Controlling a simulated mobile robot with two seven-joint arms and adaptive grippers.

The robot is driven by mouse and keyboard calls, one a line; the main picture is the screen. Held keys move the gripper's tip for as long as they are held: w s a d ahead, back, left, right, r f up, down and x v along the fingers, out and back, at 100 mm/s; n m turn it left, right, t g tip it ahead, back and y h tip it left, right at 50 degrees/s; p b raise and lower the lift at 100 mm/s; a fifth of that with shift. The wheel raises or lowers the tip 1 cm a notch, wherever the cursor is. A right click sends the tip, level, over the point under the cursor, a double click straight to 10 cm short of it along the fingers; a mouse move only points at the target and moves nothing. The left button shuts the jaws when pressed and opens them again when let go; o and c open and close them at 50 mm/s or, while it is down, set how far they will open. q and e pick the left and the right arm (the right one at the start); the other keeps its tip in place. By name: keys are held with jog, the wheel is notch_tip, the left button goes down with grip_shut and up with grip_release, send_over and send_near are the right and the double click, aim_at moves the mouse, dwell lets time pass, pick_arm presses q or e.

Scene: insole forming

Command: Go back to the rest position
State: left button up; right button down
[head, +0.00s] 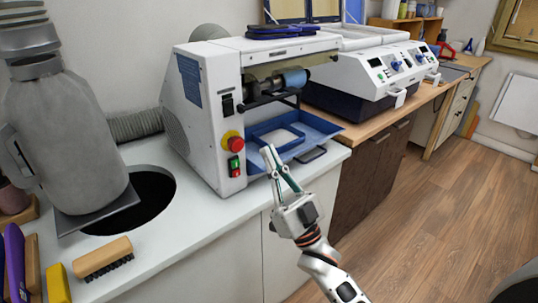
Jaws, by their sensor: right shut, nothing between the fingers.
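My right gripper (266,150) is in front of the white machine (211,115), its fingers pointing up and away from me. The fingers are together with nothing between them. It appears close to the blue tray (318,128) at the machine's front, but I cannot tell whether it touches it. The right arm comes in from the bottom. My left gripper is not in view.
A grey cylinder machine (68,135) stands at left by a round dark hole (150,190) in the white counter (190,225). A wooden brush (102,256) lies near the counter's front. A second white machine (375,70) stands behind on the right.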

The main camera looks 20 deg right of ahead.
jog(key=s+f+g+h, duration=0.2)
jog(key=s+f+g, duration=0.1)
jog(key=f, duration=0.8)
jog(key=s+f+g+h, duration=0.2)
jog(key=s+f+g, duration=0.15)
jog(key=f, duration=0.75)
jog(key=s+f+g+h, duration=0.2)
jog(key=f+g, duration=0.2)
jog(key=f, duration=0.7)
jog(key=s+d+f+g+h, duration=0.1)
jog(key=s+f+g, duration=0.4)
jog(key=s+f, duration=0.6)
jog(key=shift+s+d+f, duration=0.15)
jog(key=shift+s+f, duration=0.25)
jog(key=shift+f, duration=0.15)
